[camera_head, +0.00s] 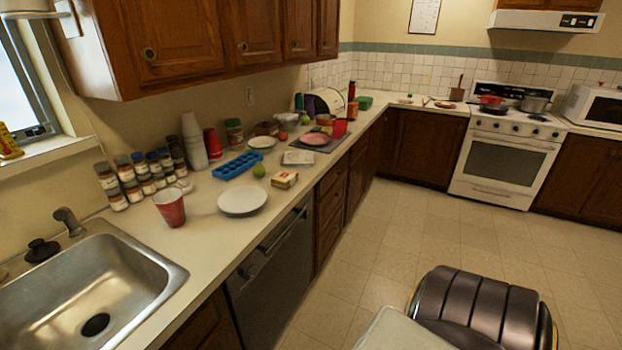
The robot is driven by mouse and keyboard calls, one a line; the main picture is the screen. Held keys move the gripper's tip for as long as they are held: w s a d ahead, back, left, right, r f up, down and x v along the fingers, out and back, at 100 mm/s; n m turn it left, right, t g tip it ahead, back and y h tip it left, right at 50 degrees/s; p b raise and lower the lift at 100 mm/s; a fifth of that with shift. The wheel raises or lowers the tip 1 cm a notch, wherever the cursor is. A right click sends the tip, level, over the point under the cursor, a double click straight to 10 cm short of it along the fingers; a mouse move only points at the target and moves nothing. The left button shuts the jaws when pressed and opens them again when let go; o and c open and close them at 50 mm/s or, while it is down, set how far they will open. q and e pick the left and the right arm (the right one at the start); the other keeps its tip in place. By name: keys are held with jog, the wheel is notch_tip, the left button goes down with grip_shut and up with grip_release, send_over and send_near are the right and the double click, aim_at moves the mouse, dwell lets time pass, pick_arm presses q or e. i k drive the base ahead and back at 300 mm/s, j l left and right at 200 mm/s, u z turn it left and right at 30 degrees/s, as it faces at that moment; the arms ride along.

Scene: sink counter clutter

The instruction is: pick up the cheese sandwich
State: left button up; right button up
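I cannot identify a cheese sandwich for certain. A small white, yellow and reddish block (284,179) lies on the counter near its front edge, behind and right of a white plate (242,200). It may be the sandwich or a small package; it is too small to tell. The plate looks empty. Neither of my grippers shows in the head view.
A steel sink (150,262) is at the front left. The floor (385,245) is largely open.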

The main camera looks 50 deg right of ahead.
aim_at(285, 179)
jog(key=z, duration=1.4)
